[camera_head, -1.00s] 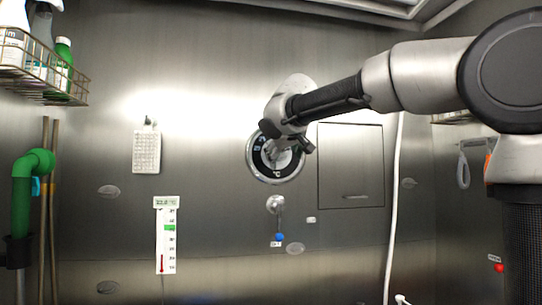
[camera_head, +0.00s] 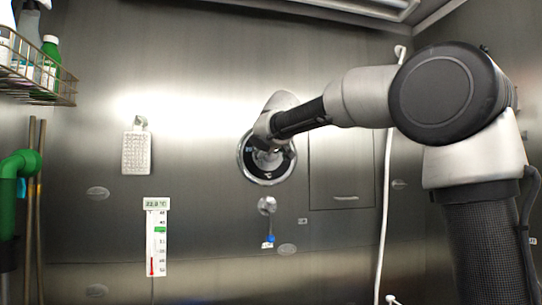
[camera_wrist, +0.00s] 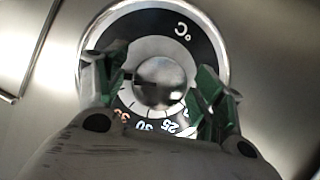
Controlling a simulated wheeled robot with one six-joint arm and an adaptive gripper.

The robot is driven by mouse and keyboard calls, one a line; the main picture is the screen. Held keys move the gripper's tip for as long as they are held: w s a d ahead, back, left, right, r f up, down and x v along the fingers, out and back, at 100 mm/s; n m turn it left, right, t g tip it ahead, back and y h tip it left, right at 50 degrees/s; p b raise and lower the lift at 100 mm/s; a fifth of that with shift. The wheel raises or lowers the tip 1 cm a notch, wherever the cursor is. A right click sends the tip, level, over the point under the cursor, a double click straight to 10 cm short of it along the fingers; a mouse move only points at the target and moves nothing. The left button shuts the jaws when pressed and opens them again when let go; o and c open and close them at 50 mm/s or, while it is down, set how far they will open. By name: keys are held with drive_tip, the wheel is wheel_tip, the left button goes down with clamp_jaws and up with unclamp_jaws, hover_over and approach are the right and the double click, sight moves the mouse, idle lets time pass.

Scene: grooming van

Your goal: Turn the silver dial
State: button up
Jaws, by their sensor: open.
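The silver dial (camera_wrist: 160,80) is a round knob in the middle of a black ring marked °C with numbers, set in the steel wall. In the wrist view my gripper (camera_wrist: 155,88) is open, with one finger on each side of the dial. I cannot tell whether the fingers touch it. In the head view my gripper (camera_head: 272,150) is in front of the dial plate (camera_head: 266,178) and hides most of the knob.
A thermometer strip (camera_head: 156,240) and a small knob with a blue tag (camera_head: 267,206) are lower on the wall. A panel door (camera_head: 340,175) and a white hose (camera_head: 384,220) are to the right. A wire shelf with bottles (camera_head: 45,85) is at the upper left.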

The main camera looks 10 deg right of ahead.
drive_tip(key=c, duration=1)
drive_tip(key=n+h, duration=0.2)
drive_tip(key=n, duration=0.2)
drive_tip(key=shift+f+t+h, duration=0.1)
drive_tip(key=shift+t+h, duration=0.3)
drive_tip(key=shift+n+t+h, duration=0.5)
drive_tip(key=shift+n+h, duration=0.2)
drive_tip(key=shift+n, duration=0.9)
drive_tip(key=o, duration=1)
